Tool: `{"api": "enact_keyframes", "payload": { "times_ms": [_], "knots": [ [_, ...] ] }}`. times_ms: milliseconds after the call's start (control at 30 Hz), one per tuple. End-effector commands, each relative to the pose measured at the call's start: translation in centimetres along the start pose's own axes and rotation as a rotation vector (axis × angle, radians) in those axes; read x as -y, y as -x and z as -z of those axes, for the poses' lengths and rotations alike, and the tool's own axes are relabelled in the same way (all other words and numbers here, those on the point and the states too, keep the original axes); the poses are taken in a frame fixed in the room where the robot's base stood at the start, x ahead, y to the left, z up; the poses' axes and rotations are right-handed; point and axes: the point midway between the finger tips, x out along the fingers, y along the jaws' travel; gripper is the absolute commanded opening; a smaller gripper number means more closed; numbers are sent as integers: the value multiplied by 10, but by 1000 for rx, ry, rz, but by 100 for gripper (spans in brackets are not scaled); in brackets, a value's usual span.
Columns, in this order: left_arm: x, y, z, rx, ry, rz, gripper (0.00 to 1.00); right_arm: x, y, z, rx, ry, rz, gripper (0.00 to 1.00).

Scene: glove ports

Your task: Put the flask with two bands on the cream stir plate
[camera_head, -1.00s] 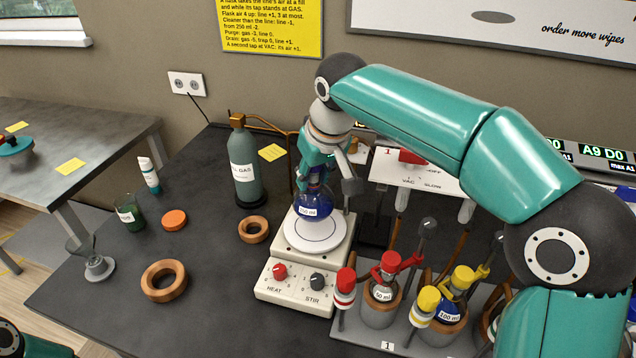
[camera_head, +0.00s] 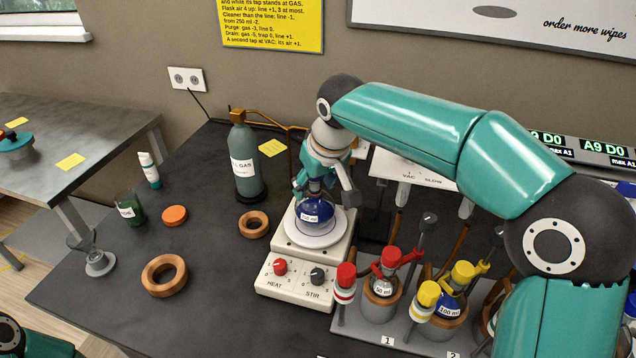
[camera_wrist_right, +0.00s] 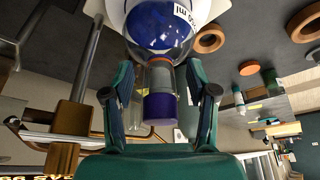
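The flask (camera_head: 316,213) is round, with dark blue contents and a white label. It appears upright on the round white top of the cream stir plate (camera_head: 284,279), which has a red HEAT knob and a dark STIR knob. The wrist view shows the flask (camera_wrist_right: 160,28) with a purple stopper; I cannot make out two bands. My right gripper (camera_head: 322,190) is above the flask, with its fingers spread either side of the neck. In the wrist view gaps show between the neck and the fingers of this gripper (camera_wrist_right: 160,72). My left gripper is out of view.
A rack (camera_head: 362,331) at the right of the plate holds red-capped and yellow-capped flasks. A grey-green gas bottle (camera_head: 245,165) stands behind left. Cork rings (camera_head: 164,290), an orange disc (camera_head: 174,216) and a green beaker (camera_head: 130,209) lie left. Bench between them is clear.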

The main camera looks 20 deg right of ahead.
Motion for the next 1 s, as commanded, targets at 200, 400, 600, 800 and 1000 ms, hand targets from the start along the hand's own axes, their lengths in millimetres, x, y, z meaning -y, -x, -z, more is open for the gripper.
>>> {"api": "enact_keyframes", "payload": {
  "times_ms": [200,400,600,800,1000],
  "knots": [
    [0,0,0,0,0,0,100,0,1,0,0,-1,0,58],
    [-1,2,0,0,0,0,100,-1,14,1,-3,-1,0,58],
    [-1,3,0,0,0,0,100,-1,50,2,-7,-1,0,58],
    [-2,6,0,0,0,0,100,-1,91,2,-5,-2,-1,58],
    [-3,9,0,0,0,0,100,-1,116,1,-2,-2,-1,58]
  ]
}}
